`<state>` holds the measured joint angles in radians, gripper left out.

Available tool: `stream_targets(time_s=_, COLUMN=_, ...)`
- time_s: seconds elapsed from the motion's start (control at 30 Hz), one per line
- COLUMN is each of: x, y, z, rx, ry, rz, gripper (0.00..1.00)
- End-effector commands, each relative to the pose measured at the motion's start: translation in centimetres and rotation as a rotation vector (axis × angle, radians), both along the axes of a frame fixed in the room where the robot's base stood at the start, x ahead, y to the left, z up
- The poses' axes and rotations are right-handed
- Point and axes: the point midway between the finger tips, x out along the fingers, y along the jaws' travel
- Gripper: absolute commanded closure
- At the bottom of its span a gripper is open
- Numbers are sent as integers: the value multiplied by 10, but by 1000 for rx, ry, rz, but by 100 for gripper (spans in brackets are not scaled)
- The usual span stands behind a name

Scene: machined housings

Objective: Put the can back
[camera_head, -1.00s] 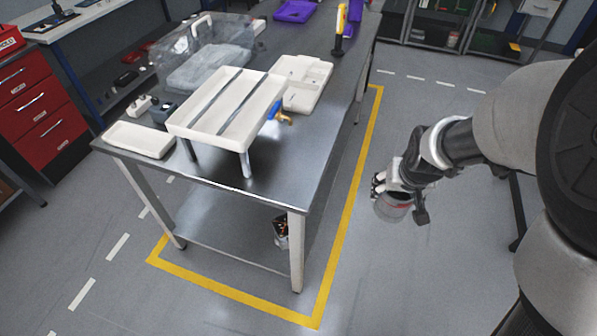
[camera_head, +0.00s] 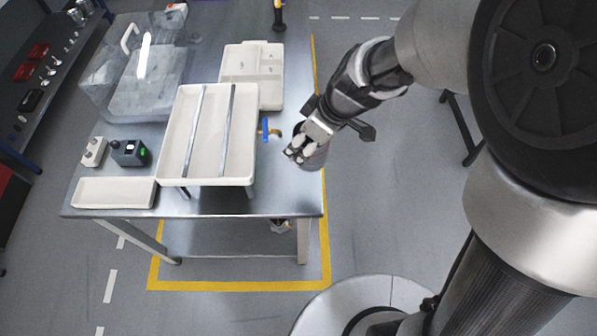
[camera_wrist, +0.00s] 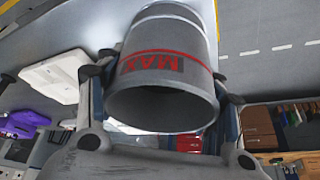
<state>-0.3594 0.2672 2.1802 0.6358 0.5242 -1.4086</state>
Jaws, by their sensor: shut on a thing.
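My gripper (camera_head: 301,150) is shut on a grey can (camera_head: 315,158) near the right edge of the metal table. In the wrist view the can (camera_wrist: 165,60) sits between the two fingers, with its open, dark end toward the camera. It has a red line and red "MAX" lettering that reads upside down there. In the head view the fingers and wrist cover part of the can. Its exact height over the table edge I cannot tell.
A raised white tray (camera_head: 176,135) with metal strips stands left of my gripper, with a blue-handled brass valve (camera_head: 265,130) between them. A white compartment tray (camera_head: 262,62), clear bin (camera_head: 112,85), low white tray (camera_head: 90,193) and small dark device (camera_head: 130,154) share the table. Yellow floor tape (camera_head: 325,240) borders it.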

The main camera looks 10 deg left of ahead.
Motion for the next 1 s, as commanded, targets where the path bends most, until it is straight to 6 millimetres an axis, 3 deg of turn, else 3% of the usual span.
stream_targets(time_s=0.03, x=-6, y=12, z=12, rx=0, ry=-1, rz=64, gripper=65)
stream_targets(time_s=0.1, x=-12, y=22, z=17, rx=-2, ry=0, rz=126, gripper=65)
stream_targets(time_s=0.23, x=-17, y=30, z=9, rx=-2, ry=2, rz=176, gripper=65)
stream_targets(time_s=0.7, x=-17, y=29, z=-114, rx=-4, ry=4, rz=174, gripper=65)
stream_targets(time_s=1.0, x=-16, y=29, z=-145, rx=-2, ry=0, rz=174, gripper=65)
